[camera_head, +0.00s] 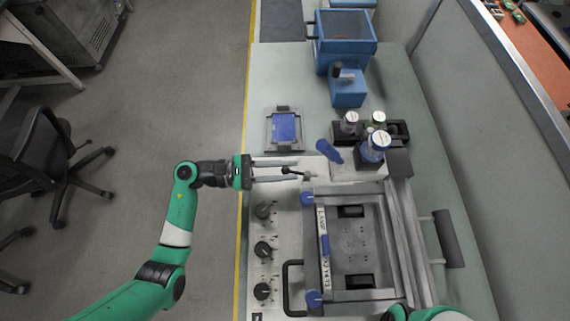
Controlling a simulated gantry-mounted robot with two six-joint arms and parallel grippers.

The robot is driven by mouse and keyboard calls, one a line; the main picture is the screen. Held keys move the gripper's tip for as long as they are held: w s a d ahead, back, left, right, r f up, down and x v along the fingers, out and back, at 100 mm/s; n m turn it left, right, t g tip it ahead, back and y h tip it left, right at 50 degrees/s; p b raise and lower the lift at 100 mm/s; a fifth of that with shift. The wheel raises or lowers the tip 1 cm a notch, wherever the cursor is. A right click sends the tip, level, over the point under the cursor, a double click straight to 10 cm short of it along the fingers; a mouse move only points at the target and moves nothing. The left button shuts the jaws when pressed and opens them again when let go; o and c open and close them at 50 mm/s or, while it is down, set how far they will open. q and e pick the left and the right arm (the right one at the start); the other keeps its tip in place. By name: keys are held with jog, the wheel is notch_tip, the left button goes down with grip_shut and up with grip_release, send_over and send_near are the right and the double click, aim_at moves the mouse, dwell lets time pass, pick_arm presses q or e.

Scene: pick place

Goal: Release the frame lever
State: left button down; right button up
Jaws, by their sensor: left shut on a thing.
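The lever joins the panel just right of the fingertips. The machine's metal frame (323,240), with blue corner knobs and a printed label strip, lies to the right and below. My right gripper is out of view; only a green part of that arm shows at the bottom edge.
Several black dials (263,250) and a black handle (289,288) stand on the panel's left side. A blue paddle-shaped part (329,151) rises close to the fingertips. Bottles (375,147) stand in a black holder. A blue tray (284,127) lies above the gripper.

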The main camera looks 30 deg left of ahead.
pick_arm(q)
jog(key=shift+s+d+r+n+t+y+p, duration=0.1)
jog(key=shift+s+n+t+y+p, duration=0.2)
jog(key=shift+n+t+y, duration=0.15)
jog(key=shift+s+d+n+t+y+p, duration=0.15)
jog(key=shift+n+t+y+p, duration=0.15)
jog(key=shift+t, duration=0.25)
jog(key=shift+n+t+y, duration=0.25)
jog(key=shift+n+t, duration=0.05)
jog(key=shift+n, duration=0.05)
jog(key=c, duration=0.7)
grip_release()
jog(key=v, duration=1.1)
jog(key=shift+s+a+p, duration=0.2)
jog(key=shift+a+p, duration=0.1)
jog(key=shift+p, duration=0.15)
